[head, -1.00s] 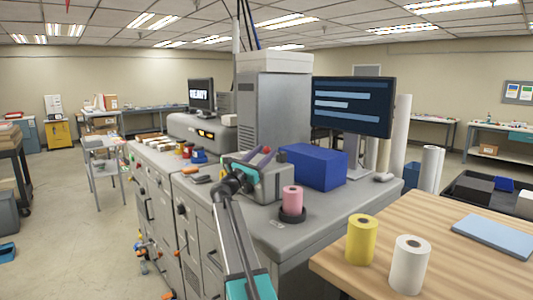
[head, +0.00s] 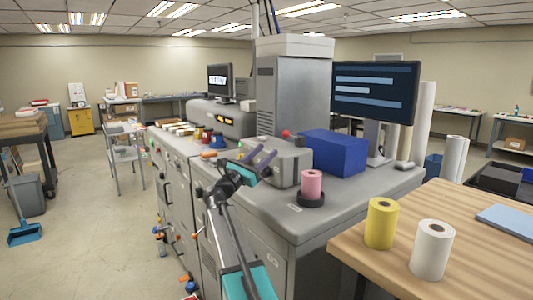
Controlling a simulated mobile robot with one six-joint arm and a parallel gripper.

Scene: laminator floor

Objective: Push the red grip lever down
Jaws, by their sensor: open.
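A grey box-shaped unit (head: 290,166) stands on the grey machine top. A red knob (head: 286,133) shows at its upper back edge. It looks like the grip end of the red lever; the lever's shaft is hidden or too small to make out. My gripper (head: 262,157) is open, with two dark purplish fingers pointing up and right. In the picture it overlaps the left end of the grey unit, left of and below the red knob. I see no contact with the knob, but the depth between them is hard to judge.
A pink roll (head: 311,184) on a black base and a blue box (head: 334,152) stand right of the unit. A monitor (head: 375,92) rises behind them. A wooden table (head: 470,215) with yellow and white rolls is at right. Open floor lies left.

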